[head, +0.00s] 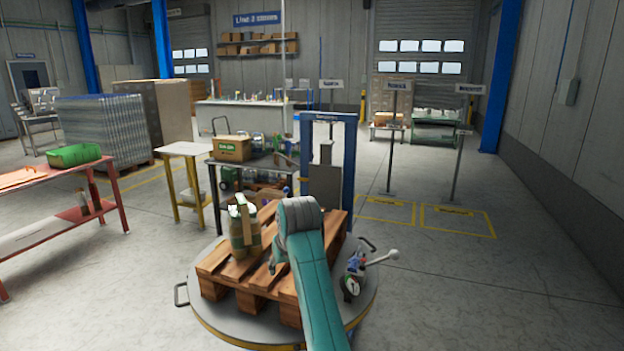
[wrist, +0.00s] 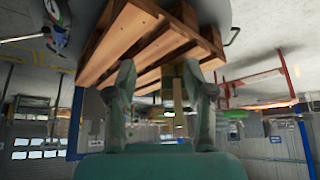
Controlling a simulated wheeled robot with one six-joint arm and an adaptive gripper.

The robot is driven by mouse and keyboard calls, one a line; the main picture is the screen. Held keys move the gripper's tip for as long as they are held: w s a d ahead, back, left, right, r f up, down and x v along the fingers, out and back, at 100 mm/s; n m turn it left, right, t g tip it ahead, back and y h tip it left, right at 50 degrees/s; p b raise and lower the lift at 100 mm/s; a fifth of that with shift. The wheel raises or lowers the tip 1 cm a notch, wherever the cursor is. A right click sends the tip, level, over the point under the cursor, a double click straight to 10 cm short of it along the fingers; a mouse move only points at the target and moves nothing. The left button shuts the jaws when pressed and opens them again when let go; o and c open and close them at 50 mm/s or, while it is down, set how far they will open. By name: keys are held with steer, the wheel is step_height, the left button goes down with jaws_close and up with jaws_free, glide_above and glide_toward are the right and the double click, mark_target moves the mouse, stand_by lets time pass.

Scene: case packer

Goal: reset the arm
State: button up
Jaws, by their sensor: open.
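My arm reaches over the wooden pallet (head: 222,262) in the head view, and its links hide part of the pallet's boards. My gripper (wrist: 160,75) shows in the upside-down wrist view with its two fingers spread apart. I see nothing held between them. The pallet's boards (wrist: 130,32) fill the top of that view, beyond the fingers. In the head view my gripper is mostly hidden by my own arm.
The pallet lies on a round turntable (head: 215,318) with handles. A blue-framed post (head: 349,170) stands close behind it. A lever device (head: 355,275) is at its right edge. A dark table (head: 235,165) with a carton is behind; a red bench (head: 60,205) is left.

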steer(key=s+d+f+t, duration=0.1)
steer(key=s+d+f, duration=0.2)
steer(key=f, duration=0.5)
steer(key=s+d+f+m, duration=0.1)
steer(key=s+d+f, duration=0.15)
steer(key=f, duration=0.55)
steer(key=s+d+f+t, duration=0.1)
steer(key=s+d+f, duration=0.2)
steer(key=f, duration=0.4)
steer(key=s+d+f+m+t, duration=0.1)
steer(key=s+d+f, duration=0.3)
steer(key=s+f, duration=0.3)
steer(key=s+d+f+t, duration=0.1)
steer(key=s+d+f, duration=0.35)
steer(key=s, duration=0.45)
steer(key=s+d+r+m+t+h, duration=0.1)
steer(key=s+d, duration=0.2)
steer(key=s, duration=0.8)
steer(key=s+d+r+t, duration=0.1)
steer(key=s+d+t, duration=0.15)
steer(key=s, duration=0.95)
steer(key=s+d+r+m+t+h, duration=0.1)
steer(key=s+d+r, duration=0.1)
steer(key=s+r, duration=1.3)
steer(key=shift+s+d+r, duration=0.3)
steer(key=shift+s+d, duration=0.1)
steer(key=shift+s, duration=0.45)
steer(key=shift+t, duration=0.25)
